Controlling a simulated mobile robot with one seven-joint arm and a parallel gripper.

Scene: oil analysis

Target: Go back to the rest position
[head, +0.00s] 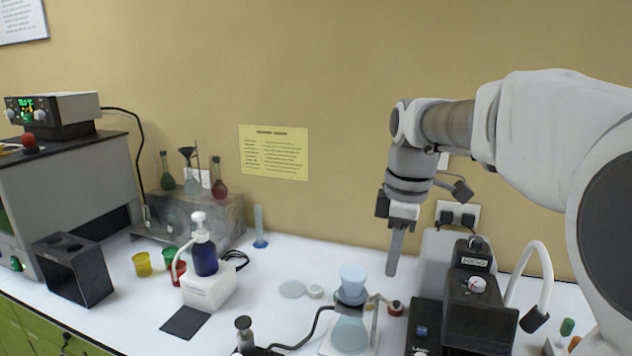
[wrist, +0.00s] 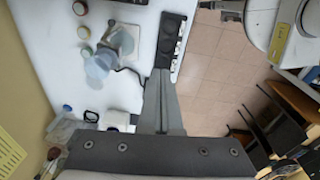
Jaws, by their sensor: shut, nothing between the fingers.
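My gripper (head: 396,252) hangs from my arm at the right in the head view, with its fingers pointing down. Its fingers are together and empty, held in the air above the bench, behind and to the right of a glass flask (head: 350,333) with a pale blue funnel cup (head: 353,280) on top. In the wrist view my gripper (wrist: 159,78) shows its fingers closed together. The flask and cup also show in the wrist view as bluish round shapes (wrist: 98,66), apart from the fingers.
A black instrument (head: 478,300) stands on the white bench (head: 260,295) right of my gripper. A white hose (head: 545,265) curves beside it. A pump bottle (head: 204,255), colored cups (head: 142,264) and a grey oven (head: 70,180) stand left. The upper wall area is clear.

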